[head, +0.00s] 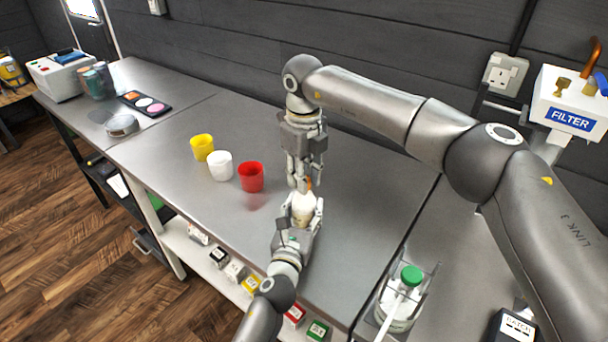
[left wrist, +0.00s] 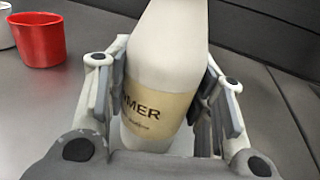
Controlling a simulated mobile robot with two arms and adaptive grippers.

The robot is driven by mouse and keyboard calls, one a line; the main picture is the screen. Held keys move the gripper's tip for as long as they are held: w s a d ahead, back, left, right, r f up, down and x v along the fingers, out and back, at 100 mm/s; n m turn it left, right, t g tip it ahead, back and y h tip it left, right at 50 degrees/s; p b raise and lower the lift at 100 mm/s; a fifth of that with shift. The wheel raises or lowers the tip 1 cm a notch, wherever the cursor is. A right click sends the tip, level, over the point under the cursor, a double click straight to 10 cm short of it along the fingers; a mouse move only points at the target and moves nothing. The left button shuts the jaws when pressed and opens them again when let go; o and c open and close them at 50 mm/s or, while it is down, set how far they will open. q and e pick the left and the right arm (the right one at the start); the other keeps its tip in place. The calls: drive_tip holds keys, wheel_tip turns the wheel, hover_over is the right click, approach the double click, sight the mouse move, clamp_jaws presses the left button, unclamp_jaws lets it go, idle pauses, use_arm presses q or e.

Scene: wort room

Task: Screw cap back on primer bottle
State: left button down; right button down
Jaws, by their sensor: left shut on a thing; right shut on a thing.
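The white primer bottle (head: 304,205) stands held above the steel bench. My left gripper (head: 300,213) is shut around its body. In the left wrist view, the bottle (left wrist: 158,70) sits between both fingers, its tan label (left wrist: 155,113) reading "MER" in part. Its top is out of that view. My right gripper (head: 303,184) points down directly over the bottle's top, shut on a small orange piece (head: 309,183), which looks like the cap. The fingers mostly hide it. I cannot tell whether the cap touches the bottle neck.
Yellow (head: 202,147), white (head: 219,166) and red (head: 251,177) cups stand on the bench (head: 190,213) left of the grippers. Small boxes line the shelf below.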

drive_tip(key=shift+m, duration=0.5)
drive_tip(key=c, duration=1.1)
unclamp_jaws()
drive_tip(key=shift+r, duration=0.15)
wheel_tip(320, 180, up, 12)
drive_tip(key=shift+f, duration=0.1)
use_arm(q)
drive_tip(key=c, duration=0.6)
unclamp_jaws()
